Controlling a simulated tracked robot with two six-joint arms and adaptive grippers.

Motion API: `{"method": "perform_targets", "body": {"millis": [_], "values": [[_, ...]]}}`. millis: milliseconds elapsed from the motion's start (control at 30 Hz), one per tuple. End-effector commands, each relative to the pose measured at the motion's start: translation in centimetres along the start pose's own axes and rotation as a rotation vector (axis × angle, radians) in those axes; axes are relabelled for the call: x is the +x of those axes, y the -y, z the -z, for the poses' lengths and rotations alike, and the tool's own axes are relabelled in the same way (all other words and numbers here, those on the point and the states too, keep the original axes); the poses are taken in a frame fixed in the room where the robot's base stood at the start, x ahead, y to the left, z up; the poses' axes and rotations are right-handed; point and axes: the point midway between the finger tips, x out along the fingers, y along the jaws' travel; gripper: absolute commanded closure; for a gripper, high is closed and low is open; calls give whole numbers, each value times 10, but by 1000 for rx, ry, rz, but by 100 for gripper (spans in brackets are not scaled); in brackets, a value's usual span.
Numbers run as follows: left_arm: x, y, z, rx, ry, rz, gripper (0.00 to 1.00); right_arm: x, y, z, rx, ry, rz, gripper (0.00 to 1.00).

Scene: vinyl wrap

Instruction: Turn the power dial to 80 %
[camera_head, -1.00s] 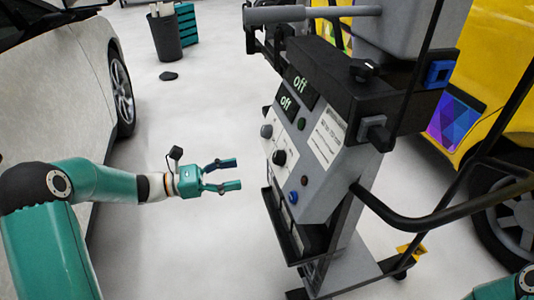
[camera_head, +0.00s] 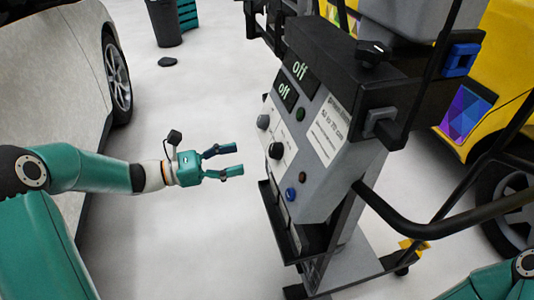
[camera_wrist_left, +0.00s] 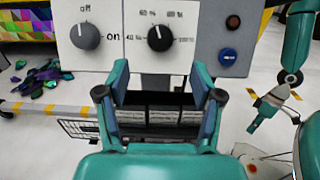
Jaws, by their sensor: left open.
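The power dial is a black round knob (camera_head: 276,151) on the sloped grey-white panel (camera_head: 318,165) of a machine. In the left wrist view the dial (camera_wrist_left: 159,38) has percent labels around it, and its white mark points up and slightly left, near 60 %. My left gripper (camera_head: 240,160) is open and empty, apart from the panel, to its left in the head view. In the left wrist view its fingers (camera_wrist_left: 163,85) show below the dial.
A grey off/on knob (camera_wrist_left: 86,36) sits left of the dial; a blue button (camera_wrist_left: 227,56) and a dark red one (camera_wrist_left: 233,22) sit right. Two displays (camera_head: 292,78) read "off". A black handlebar (camera_head: 440,222) juts right. Clear floor lies between a pale car (camera_head: 50,90) and the machine.

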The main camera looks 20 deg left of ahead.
Motion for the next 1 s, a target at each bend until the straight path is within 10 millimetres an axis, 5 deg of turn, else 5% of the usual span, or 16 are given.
{"method": "perform_targets", "body": {"millis": [400,833,1000], "values": [[75,1,1,0,0,3,34,9,-3,0,0,0,0,100],[86,0,0,0,0,-1,34,9,-3,0,0,0,0,100],[85,0,0,0,0,-1,58,9,-3,0,0,0,0,100]]}}
